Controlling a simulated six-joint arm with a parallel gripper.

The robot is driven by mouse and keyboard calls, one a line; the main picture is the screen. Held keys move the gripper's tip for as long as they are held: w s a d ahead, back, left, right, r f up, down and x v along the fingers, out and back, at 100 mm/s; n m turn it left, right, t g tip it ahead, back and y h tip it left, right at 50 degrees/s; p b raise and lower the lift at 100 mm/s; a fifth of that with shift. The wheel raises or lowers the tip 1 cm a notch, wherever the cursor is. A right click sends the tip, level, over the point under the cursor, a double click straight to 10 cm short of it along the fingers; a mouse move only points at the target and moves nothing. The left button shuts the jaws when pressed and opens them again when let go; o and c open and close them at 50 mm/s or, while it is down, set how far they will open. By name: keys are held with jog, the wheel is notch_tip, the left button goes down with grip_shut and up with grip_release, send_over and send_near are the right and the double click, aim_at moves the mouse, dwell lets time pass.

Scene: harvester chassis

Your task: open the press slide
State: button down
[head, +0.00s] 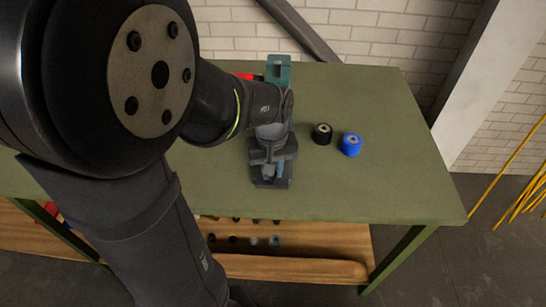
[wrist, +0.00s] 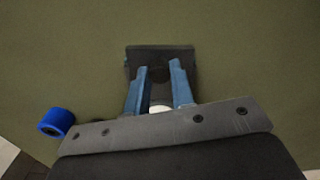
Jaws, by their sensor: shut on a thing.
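My gripper (head: 272,172) points down over the middle of the green table. In the wrist view my gripper (wrist: 160,68) has its two blue fingers apart, with a dark grey block (wrist: 160,50) at their tips, and it is shut on this block. I cannot tell whether the block is the press slide. A pale round piece (wrist: 160,108) shows between the fingers, close to the palm. A teal upright fixture (head: 278,66) stands at the table's back edge, behind my wrist. Its lower part is hidden by my arm.
A black roller (head: 322,133) and a blue roller (head: 352,145) stand to the right of my gripper. A red thing (head: 244,76) shows partly behind my arm. The green table (head: 400,180) is clear on its right side. A wooden shelf (head: 300,268) below holds several small parts.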

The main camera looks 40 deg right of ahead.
jog(key=c, duration=1.2)
grip_release()
jog(key=shift+c, duration=0.2)
notch_tip(320, 180, up, 18)
jog(key=shift+f, duration=0.25)
notch_tip(320, 180, down, 17)
jog(key=shift+f, duration=0.2)
jog(key=shift+d, duration=0.1)
